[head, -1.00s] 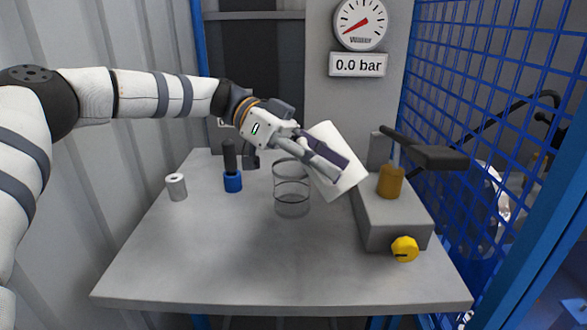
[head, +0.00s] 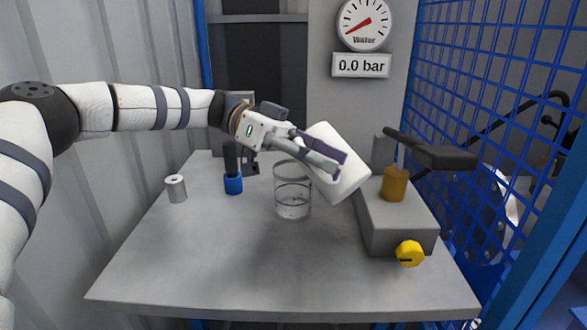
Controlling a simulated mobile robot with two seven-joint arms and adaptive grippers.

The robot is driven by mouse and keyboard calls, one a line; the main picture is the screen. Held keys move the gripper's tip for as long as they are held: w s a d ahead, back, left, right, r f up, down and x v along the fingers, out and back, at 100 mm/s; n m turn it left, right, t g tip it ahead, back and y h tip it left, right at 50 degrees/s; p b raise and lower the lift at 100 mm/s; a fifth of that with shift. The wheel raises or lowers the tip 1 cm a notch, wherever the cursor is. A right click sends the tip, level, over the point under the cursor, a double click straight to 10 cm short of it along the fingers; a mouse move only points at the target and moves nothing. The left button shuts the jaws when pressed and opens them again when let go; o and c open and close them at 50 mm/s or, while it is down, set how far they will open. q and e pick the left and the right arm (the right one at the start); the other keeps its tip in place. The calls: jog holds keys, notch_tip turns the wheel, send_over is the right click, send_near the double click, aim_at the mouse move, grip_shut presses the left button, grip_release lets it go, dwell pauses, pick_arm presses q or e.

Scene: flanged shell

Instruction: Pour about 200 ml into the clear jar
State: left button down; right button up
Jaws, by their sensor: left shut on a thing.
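The clear jar (head: 293,204) stands upright on the grey table, with a dark line around its side. A little clear content seems to show low in it. My left gripper (head: 325,158) is shut on a white container (head: 347,178) and holds it tilted, just right of and above the jar's rim. The container's mouth is hidden from this view, and I cannot make out a stream. My right gripper is not in view.
A grey pump block (head: 392,235) with a brass cylinder (head: 394,184), dark lever (head: 440,156) and yellow knob (head: 410,253) stands at the right. A blue-based tool (head: 233,184) and a grey cylinder (head: 176,188) stand at the left. The table front (head: 260,270) is clear.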

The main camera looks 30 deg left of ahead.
aim_at(299, 143)
pick_arm(q)
jog(key=shift+w+a+r+h, duration=0.25)
jog(key=shift+a+r+h, duration=0.2)
jog(key=shift+a+h, duration=0.1)
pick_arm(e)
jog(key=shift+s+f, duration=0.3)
pick_arm(q)
jog(key=shift+h+b, duration=0.35)
jog(key=shift+b, duration=0.3)
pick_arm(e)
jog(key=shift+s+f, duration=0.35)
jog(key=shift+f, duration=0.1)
pick_arm(q)
jog(key=shift+f, duration=0.1)
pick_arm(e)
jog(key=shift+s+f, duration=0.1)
pick_arm(q)
jog(key=shift+w+a+r+h+b, duration=0.15)
jog(key=shift+a+r+h+b, duration=0.35)
jog(key=shift+a+h+b, duration=0.45)
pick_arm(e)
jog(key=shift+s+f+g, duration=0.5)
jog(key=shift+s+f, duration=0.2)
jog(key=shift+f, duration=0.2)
